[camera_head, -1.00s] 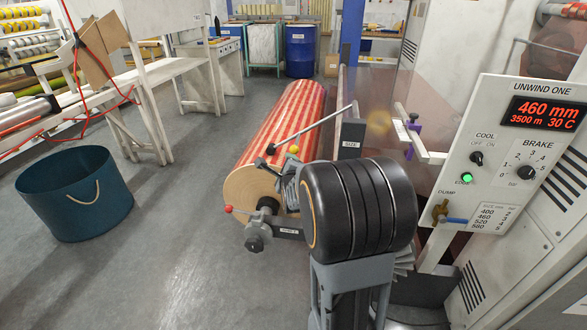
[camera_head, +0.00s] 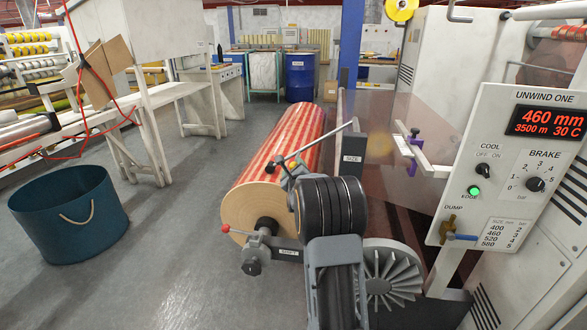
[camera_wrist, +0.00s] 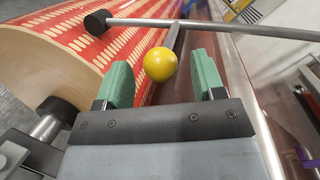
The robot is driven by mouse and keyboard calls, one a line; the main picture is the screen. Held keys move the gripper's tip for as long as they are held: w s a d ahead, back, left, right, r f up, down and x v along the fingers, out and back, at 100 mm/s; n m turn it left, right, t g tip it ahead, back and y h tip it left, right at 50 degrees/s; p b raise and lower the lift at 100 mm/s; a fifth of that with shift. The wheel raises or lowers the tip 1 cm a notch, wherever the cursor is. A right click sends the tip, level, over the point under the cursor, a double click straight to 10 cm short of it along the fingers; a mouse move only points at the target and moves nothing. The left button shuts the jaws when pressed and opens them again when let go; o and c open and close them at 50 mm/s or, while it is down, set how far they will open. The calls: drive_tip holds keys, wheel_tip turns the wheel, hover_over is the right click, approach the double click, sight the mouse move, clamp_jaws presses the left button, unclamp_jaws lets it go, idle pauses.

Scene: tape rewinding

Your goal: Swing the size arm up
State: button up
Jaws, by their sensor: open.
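The size arm (camera_head: 318,141) is a grey metal bar. It runs from the post labelled SIZE (camera_head: 352,161) across the striped roll (camera_head: 288,140) to a black end piece at or just above its surface. In the wrist view, the bar (camera_wrist: 220,27) crosses the top. A short stem comes off it with a yellow ball knob (camera_wrist: 160,64). My gripper (camera_wrist: 160,78) is open, with green fingertips either side of the ball and gaps on both sides. In the head view, my arm hides most of the gripper and the ball.
A shaft end with a grey knob (camera_head: 251,267) and red-tipped lever stands at the roll's near end. A control panel (camera_head: 512,168) reading 460 mm is at right. A blue bin (camera_head: 68,225) stands on the left floor. The floor between bin and roll is clear.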

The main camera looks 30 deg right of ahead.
drive_tip(key=shift+x, duration=1.15)
drive_tip(key=shift+c, duration=0.2)
clamp_jaws()
